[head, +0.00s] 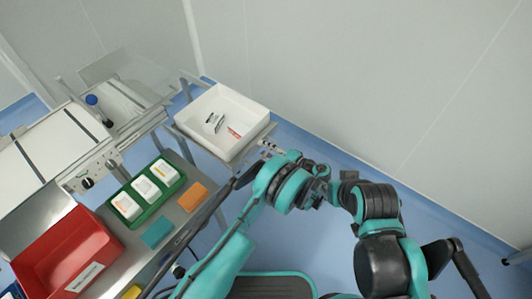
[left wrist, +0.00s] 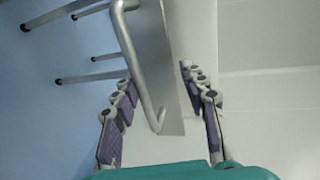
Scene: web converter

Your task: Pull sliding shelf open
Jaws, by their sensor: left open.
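The sliding shelf (head: 248,150) is a grey metal shelf at the top middle of the head view. A white tray (head: 258,113) stands on it. My left gripper (head: 266,150) is at the shelf's front right edge. In the left wrist view, the shelf's metal plate (left wrist: 172,60) and a bent grey handle rod (left wrist: 133,60) reach down between the fingers of my left gripper (left wrist: 163,100). The fingers are spread on either side, and no grip shows. My right arm shows at the right of the head view, but I make out no right gripper fingers.
A metal bench at the left holds a red bin (head: 65,248), a green tray (head: 154,211) with white boxes, and an orange block (head: 192,197). The white tray holds small items. A pale wall stands behind; blue floor (head: 430,215) is open at the right.

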